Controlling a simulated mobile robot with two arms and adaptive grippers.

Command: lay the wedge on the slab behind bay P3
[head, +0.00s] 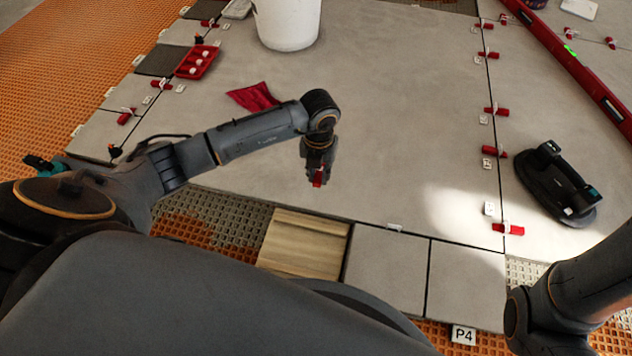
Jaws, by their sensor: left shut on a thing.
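My left gripper (318,172) is above the large grey slab (400,120), toward its front edge. It is shut on a small red wedge (318,178), which shows at the fingertips and is mostly hidden by them. From this view I cannot tell how high the wedge is above the slab. No label reading P3 can be made out. A P4 label (464,335) stands at the front edge, below two small grey tiles. Part of my right arm shows at the lower right, but its gripper is out of view.
A white bucket (287,25), a red cloth (254,97) and a red tray (197,62) with white pieces are on the tiles behind. A black two-handled tool (556,185) and a long red level (575,65) lie right. A wooden board (303,243) fills a front bay. Red wedges line the joints.

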